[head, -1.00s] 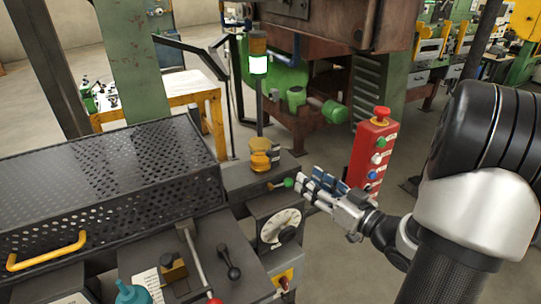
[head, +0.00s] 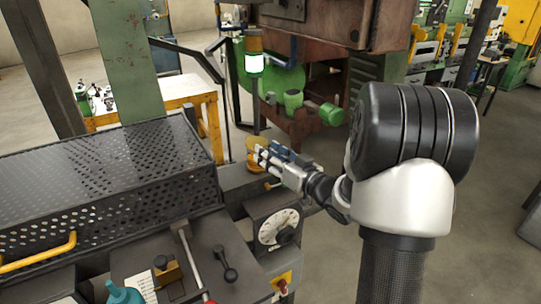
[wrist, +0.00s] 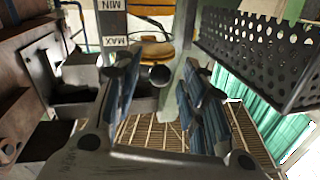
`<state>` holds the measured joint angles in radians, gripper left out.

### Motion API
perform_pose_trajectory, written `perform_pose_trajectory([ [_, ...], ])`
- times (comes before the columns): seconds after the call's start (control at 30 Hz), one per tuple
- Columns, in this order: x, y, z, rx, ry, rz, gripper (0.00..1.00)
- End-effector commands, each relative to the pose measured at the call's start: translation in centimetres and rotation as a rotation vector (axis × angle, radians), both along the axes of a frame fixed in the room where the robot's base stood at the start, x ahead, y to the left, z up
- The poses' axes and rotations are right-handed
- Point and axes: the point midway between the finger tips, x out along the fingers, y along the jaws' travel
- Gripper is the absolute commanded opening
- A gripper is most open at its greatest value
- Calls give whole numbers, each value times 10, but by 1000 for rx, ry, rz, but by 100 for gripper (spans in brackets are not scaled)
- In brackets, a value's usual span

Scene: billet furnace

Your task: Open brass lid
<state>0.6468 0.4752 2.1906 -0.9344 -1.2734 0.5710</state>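The brass lid (head: 252,158) sits on the dark machine block right of the perforated cover. In the head view my gripper (head: 262,153) is in front of it and hides much of it. In the wrist view, which looks upside down, the brass lid (wrist: 155,52) shows as stacked golden discs just beyond the fingertips. A dark round knob (wrist: 159,75) appears between the fingers in that view. My gripper (wrist: 160,84) is open, with its blue-padded fingers apart and nothing visibly gripped. I cannot tell whether a finger touches the lid or knob.
The black perforated cover (head: 110,180) with a yellow handle (head: 38,252) is to the left. A lit signal post (head: 254,65) rises behind the lid. A dial (head: 279,227), a lever (head: 225,262) and a teal bottle (head: 125,293) are in front. Open floor lies right.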

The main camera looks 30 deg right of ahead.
Motion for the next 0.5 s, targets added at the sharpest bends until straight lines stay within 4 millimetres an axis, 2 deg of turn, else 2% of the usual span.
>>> perform_pose_trajectory([
  [0.13,0,0,0,0,0,0,39],
  [0.5,0,0,0,-1,0,0,14],
])
